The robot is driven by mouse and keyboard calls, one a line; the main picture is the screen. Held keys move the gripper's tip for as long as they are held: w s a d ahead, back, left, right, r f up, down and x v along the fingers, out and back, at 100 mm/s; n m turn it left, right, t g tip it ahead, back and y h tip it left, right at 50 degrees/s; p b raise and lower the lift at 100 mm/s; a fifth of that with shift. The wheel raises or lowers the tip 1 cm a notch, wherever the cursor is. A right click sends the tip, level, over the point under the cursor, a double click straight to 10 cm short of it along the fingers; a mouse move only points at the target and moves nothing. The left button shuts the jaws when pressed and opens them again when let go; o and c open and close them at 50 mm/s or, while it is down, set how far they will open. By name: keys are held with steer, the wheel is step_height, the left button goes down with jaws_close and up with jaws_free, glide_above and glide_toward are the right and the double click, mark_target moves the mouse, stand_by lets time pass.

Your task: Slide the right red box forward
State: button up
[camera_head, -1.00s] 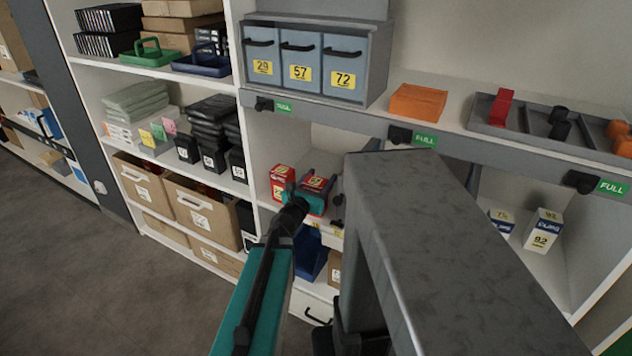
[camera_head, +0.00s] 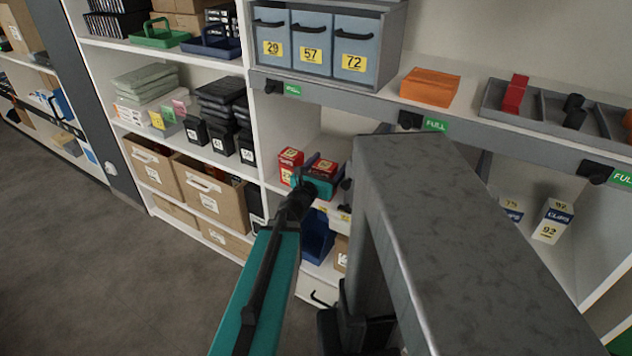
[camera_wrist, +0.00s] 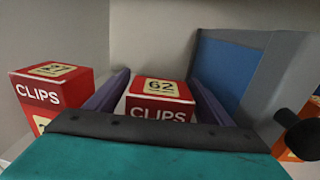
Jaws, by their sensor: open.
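Two red clips boxes stand in a lower shelf bay. The right red box, marked 62 (camera_wrist: 160,90), is between the two purple fingers of my gripper (camera_wrist: 158,78) in the wrist view. The fingers are apart, one along each side of it. My teal gripper body hides its lower front. The left red box, marked 27 (camera_wrist: 50,88), stands outside the left finger. In the head view the left red box (camera_head: 290,158) and the right red box (camera_head: 323,166) show just beyond my gripper (camera_head: 327,171).
A blue and grey panel (camera_wrist: 228,75) stands right of the right finger, with a black knob (camera_wrist: 300,132) nearer. Above is a grey shelf edge with green labels (camera_head: 292,89). A blue bin (camera_head: 316,236) sits below. My grey arm link hides part of the bay's right side.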

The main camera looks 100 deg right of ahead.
mark_target(321, 173)
steer(key=shift+v, duration=1.2)
steer(key=shift+r+p, duration=0.2)
steer(key=shift+p, duration=0.3)
steer(key=shift+a+p, duration=0.1)
steer(key=shift+p, duration=0.55)
steer(key=shift+w+a+f+p, duration=0.1)
steer(key=shift+a+p, duration=0.15)
steer(key=shift+p, duration=0.9)
steer(key=p+v, duration=0.1)
steer(key=p, duration=0.4)
steer(key=shift+w+a, duration=0.2)
steer(key=shift+a, duration=0.15)
steer(key=p+v, duration=0.5)
steer(key=p, duration=0.2)
steer(key=shift+w+a+p, duration=0.25)
steer(key=shift+p, duration=0.1)
steer(key=shift+p+v, duration=1.25)
steer(key=shift+p, duration=0.1)
steer(key=shift+f, duration=0.15)
